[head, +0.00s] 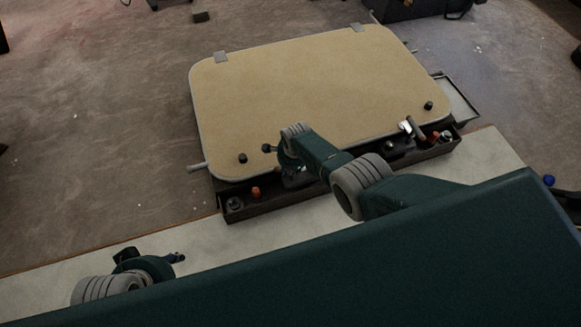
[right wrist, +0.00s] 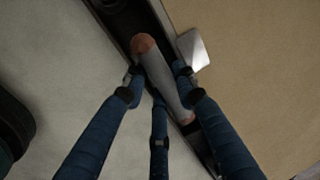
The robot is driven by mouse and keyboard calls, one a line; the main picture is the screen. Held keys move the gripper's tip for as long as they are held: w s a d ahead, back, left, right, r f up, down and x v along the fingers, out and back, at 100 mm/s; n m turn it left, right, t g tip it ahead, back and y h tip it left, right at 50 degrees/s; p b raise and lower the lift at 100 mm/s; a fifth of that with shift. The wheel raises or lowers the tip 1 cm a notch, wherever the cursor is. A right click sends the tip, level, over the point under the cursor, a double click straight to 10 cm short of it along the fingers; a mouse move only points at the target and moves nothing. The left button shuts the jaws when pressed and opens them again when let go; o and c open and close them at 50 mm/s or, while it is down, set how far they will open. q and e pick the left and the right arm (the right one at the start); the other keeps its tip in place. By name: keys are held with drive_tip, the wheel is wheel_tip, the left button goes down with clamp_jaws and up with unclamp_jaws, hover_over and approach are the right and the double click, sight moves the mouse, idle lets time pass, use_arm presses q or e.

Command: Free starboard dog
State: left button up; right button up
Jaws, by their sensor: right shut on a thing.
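A tan hatch lid (head: 310,85) with a grey rim lies flat, with a dark sill (head: 262,208) along its near edge. My right gripper (head: 286,170) is over this sill, left of its middle. In the right wrist view its fingers (right wrist: 160,90) are shut around a grey dog handle (right wrist: 165,75) with a reddish end. A shiny metal plate (right wrist: 193,50) lies beside the handle at the lid edge. Another dog (head: 413,127) with a bright plate stands at the lid's near right. My left gripper (head: 152,258) is over the pale surface at lower left; its finger opening is unclear.
Black knobs (head: 242,158) sit near the lid's near corners. Small orange and grey fittings (head: 255,192) stand on the sill. A grey tray (head: 456,98) lies right of the lid. The brown floor at left is mostly clear.

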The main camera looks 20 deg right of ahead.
drive_tip(key=shift+s+d+f, duration=0.3)
drive_tip(key=shift+s+d, duration=0.05)
drive_tip(key=shift+s, duration=0.15)
drive_tip(key=o, duration=1.2)
drive_tip(key=shift+o, duration=0.4)
drive_tip(key=shift+w+r, duration=0.1)
drive_tip(key=shift+r, duration=0.05)
drive_tip(key=shift+w+a+r, duration=0.1)
drive_tip(key=shift+w+a, duration=0.05)
drive_tip(key=shift+a, duration=0.1)
drive_tip(key=v, duration=1.2)
drive_tip(key=shift+d, duration=0.15)
